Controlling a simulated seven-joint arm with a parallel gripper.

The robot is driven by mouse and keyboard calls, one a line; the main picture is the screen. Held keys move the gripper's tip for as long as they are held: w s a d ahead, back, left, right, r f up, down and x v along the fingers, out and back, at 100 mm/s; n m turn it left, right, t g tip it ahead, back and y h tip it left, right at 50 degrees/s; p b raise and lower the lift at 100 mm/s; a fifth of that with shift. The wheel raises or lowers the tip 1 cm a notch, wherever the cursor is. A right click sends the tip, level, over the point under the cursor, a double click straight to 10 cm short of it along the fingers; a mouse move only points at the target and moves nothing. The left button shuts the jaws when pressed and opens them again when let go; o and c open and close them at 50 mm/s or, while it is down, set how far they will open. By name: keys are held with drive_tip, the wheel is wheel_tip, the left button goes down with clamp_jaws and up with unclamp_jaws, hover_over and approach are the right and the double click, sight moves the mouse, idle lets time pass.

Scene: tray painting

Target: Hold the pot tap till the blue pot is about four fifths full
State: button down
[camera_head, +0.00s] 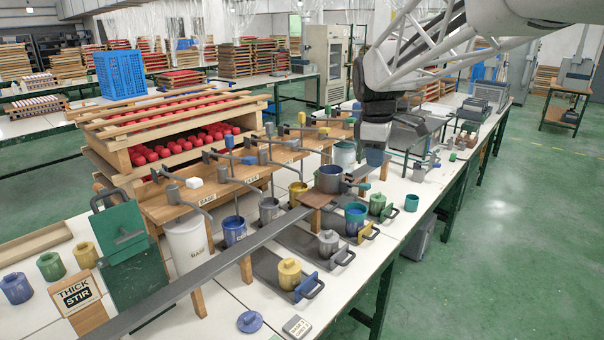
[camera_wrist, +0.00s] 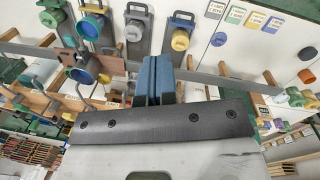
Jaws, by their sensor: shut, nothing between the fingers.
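My gripper (camera_head: 375,158) hangs from the arm above the back right part of the table. Its two blue fingers are together and empty, and they also show in the wrist view (camera_wrist: 156,80). A grey-sided pot with a blue inside (camera_head: 331,180) sits at the long grey rail, to the left of and below my gripper. Its round blue rim shows in the wrist view (camera_wrist: 83,70). A blue labelled can (camera_head: 234,232) stands farther left, below a tap. Which tap is the pot tap is unclear, and the fill level cannot be read.
The long grey rail (camera_head: 215,265) crosses the table. A blue pot with a teal rim (camera_head: 356,212), lidded pots and trays stand along the front edge. A white bucket (camera_head: 187,245) and a wooden rack (camera_head: 165,160) stand left.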

drive_tip(key=w+d+f+n+g, duration=0.2)
drive_tip(key=w+n, duration=0.5)
drive_tip(key=w, duration=1.1)
drive_tip(key=n, duration=0.7)
hover_over(365, 184)
drive_tip(key=w+a, duration=0.2)
wheel_tip(365, 184, down, 7)
drive_tip(key=shift+w+a+h, duration=0.2)
drive_tip(key=shift+h, duration=0.2)
drive_tip(key=shift+f, duration=0.15)
drive_tip(key=f, duration=0.4)
drive_tip(key=s+d+f, duration=0.1)
drive_tip(key=f, duration=0.4)
drive_tip(key=s+d+f, duration=0.1)
drive_tip(key=f, duration=0.3)
drive_tip(key=shift+f, duration=0.25)
drive_tip(key=shift+s+f, duration=0.1)
